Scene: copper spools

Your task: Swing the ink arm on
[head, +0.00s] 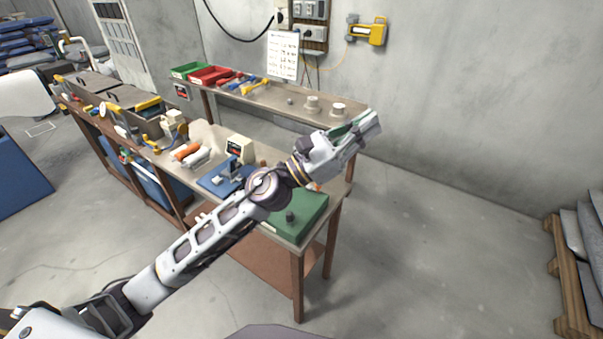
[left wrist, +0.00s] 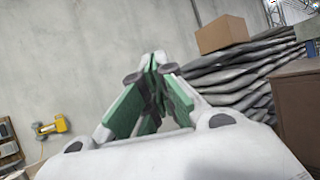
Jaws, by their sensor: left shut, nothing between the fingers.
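My left gripper (head: 368,125) is raised in the air past the right end of the workbench, in front of the grey wall. Its green-padded fingers are shut with nothing between them; they also show in the left wrist view (left wrist: 152,78). A blue-based device (head: 228,178) stands on the bench, left of my forearm and well away from the gripper. I cannot tell for sure whether it carries the ink arm. A green pad (head: 311,208) with a dark knob (head: 290,217) lies at the bench's near end, partly hidden by my arm. My right gripper is not in view.
The workbench (head: 207,132) also holds a cream box (head: 240,148) and orange and white tubes. Stacked sacks (left wrist: 235,75) lie by the wall.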

